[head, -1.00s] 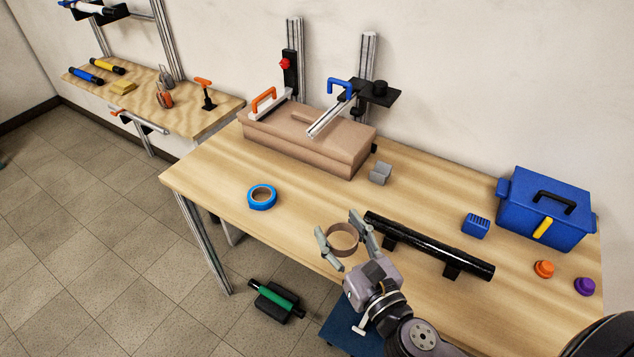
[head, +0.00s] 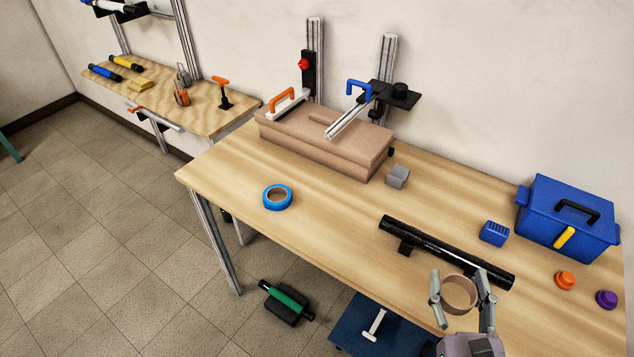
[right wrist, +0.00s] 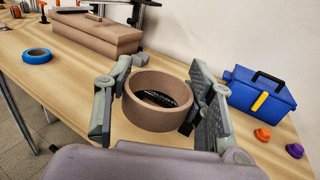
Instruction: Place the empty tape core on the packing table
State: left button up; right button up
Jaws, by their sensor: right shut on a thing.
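The empty tape core (head: 460,293) is a brown cardboard ring. My right gripper (head: 461,291) is shut on it, with one finger on each side. In the head view they appear over the front edge of the packing table (head: 330,215), at the lower right; the height above the top is hard to tell. In the right wrist view the core (right wrist: 157,112) sits between the fingers (right wrist: 158,105), its opening tilted toward the camera, with part of a black tube showing through it. My left gripper is not in view.
A black tube (head: 440,250) lies on supports just behind the core. A blue tape roll (head: 277,197), grey block (head: 397,177), blue block (head: 494,233), toolbox (head: 567,222), and orange (head: 565,280) and purple (head: 606,299) knobs stand around. The table's left-middle is clear.

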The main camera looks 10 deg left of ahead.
aim_at(227, 184)
jog(key=i+j+z, duration=0.15)
jog(key=j+z, duration=0.3)
jog(key=j, duration=0.6)
jog(key=j+z, duration=0.45)
jog(key=j, duration=1.35)
jog(key=k+j, duration=0.1)
jog(key=j, duration=1.25)
jog(key=k+z, duration=0.05)
